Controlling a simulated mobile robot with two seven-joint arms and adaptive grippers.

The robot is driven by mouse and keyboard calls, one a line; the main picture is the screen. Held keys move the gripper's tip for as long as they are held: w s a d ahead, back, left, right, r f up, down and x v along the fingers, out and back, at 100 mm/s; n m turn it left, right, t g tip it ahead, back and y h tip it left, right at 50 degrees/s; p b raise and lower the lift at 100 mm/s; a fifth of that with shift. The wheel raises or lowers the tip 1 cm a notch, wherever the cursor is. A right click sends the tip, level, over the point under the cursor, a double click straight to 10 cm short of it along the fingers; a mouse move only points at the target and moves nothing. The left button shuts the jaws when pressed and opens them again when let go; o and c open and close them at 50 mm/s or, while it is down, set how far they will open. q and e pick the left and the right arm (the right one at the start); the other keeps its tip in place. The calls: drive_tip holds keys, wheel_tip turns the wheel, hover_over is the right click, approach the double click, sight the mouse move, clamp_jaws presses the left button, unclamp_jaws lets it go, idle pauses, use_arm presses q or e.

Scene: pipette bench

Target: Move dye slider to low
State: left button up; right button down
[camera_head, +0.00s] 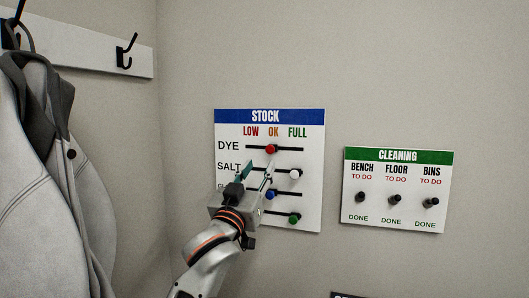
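The stock board (310,212) hangs on the wall in the middle of the view, with columns low, ok and full. The dye slider is a red knob (271,149) on the top track, under ok. My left gripper (257,168) is in front of the board, below and slightly left of the red knob. Its two fingers point up and stand apart, with nothing seen between them. The gripper and arm hide part of the lower rows' labels and tracks. My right gripper is not in view.
Below the dye row are a white knob (294,174) on the salt track, a blue knob (270,195) and a green knob (294,219). A cleaning board (396,214) hangs to the right. A coat (45,190) hangs at the left below a hook rail (90,48).

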sight(269, 150)
use_arm(q)
drive_tip(key=shift+p+x, duration=0.4)
drive_tip(key=shift+x, duration=3.5)
drive_tip(key=shift+d+r, duration=0.1)
clamp_jaws()
